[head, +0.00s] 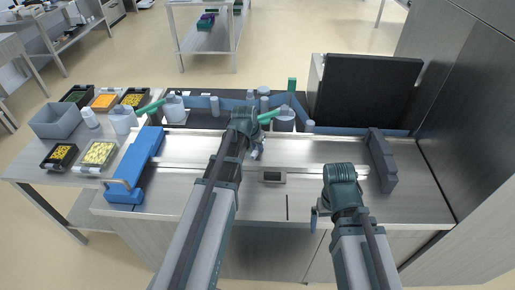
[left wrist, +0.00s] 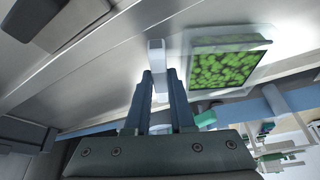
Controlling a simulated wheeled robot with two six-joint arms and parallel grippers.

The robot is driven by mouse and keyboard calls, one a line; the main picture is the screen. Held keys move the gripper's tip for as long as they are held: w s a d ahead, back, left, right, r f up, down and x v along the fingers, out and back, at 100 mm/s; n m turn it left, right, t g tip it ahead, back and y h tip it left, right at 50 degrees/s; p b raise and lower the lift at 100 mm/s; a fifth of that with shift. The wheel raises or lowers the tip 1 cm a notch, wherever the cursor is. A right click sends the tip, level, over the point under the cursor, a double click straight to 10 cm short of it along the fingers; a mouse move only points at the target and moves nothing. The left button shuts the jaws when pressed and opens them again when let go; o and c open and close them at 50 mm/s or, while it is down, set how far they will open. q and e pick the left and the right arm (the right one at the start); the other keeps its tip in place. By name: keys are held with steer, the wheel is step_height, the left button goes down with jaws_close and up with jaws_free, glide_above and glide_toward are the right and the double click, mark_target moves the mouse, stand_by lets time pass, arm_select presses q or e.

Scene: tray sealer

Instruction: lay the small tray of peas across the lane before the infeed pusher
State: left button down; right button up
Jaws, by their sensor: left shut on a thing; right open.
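The small tray of peas (left wrist: 225,45) shows in the left wrist view, a clear-rimmed tray full of green peas just right of my fingers, over the steel lane. My left gripper (left wrist: 158,78) is shut on a pale tab beside the tray; where the tab joins it is unclear. In the head view my left gripper (head: 256,150) is over the middle of the steel deck, and its arm hides most of the tray. A long blue block (head: 138,168), perhaps the infeed pusher, lies across the deck's left end. My right gripper (head: 314,217) is open and empty near the deck's front edge.
A side table at left holds several food trays, a grey bin (head: 56,121) and a white bottle (head: 90,118). A dark block (head: 381,160) stands at the deck's right end. A black raised lid (head: 368,85) is behind. The deck between blue block and left arm is clear.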

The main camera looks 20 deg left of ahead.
arm_select(q)
steer(key=shift+f, duration=0.25)
steer(key=c, duration=0.8)
jaws_free()
steer(key=shift+r, duration=0.1)
steer(key=shift+o, duration=0.2)
steer(key=shift+r, duration=0.1)
